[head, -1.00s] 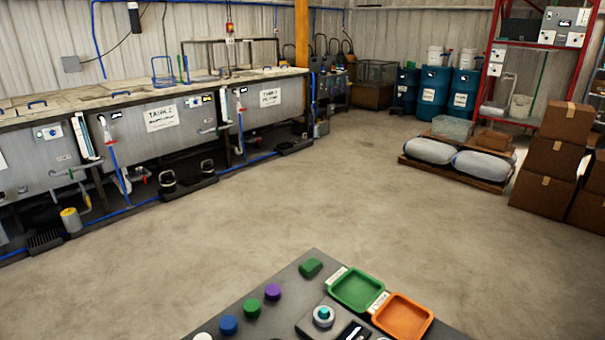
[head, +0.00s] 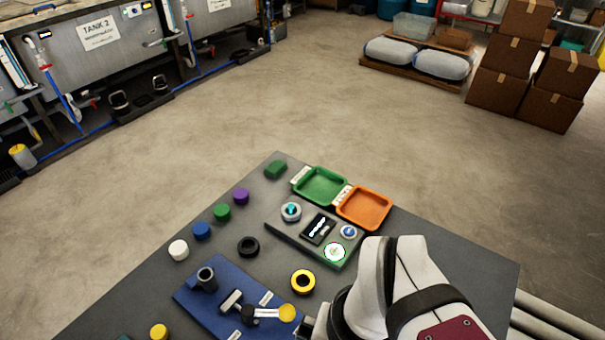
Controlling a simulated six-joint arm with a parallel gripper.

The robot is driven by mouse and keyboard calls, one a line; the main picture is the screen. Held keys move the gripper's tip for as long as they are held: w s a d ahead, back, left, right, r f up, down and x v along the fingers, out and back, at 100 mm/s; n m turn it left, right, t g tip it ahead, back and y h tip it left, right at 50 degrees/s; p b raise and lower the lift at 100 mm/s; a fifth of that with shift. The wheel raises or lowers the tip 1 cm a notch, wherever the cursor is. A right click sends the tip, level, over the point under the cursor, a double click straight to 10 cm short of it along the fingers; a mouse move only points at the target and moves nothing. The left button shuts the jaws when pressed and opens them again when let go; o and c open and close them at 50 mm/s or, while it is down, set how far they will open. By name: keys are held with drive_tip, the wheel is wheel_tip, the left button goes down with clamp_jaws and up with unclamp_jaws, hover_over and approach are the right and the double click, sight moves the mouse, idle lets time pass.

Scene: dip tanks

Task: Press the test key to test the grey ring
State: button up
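The grey ring (head: 291,211) sits on the tester board (head: 283,238), around a teal-topped piece at its left end. A dark display (head: 318,229) with white marks is beside it, too small to read. Right of that are a small blue round button (head: 348,231) and a white round face with green marks (head: 334,252); I cannot tell for certain which is the test key. My white arm shows at the lower right, close to the board. My gripper's fingers do not show.
A green tray (head: 320,186) and an orange tray (head: 364,207) stand behind the board. A black ring (head: 248,246), a yellow ring (head: 303,281) and several coloured caps lie on the table. A blue mat (head: 213,307) holds a dark cup and small tools. The table's right side is bare.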

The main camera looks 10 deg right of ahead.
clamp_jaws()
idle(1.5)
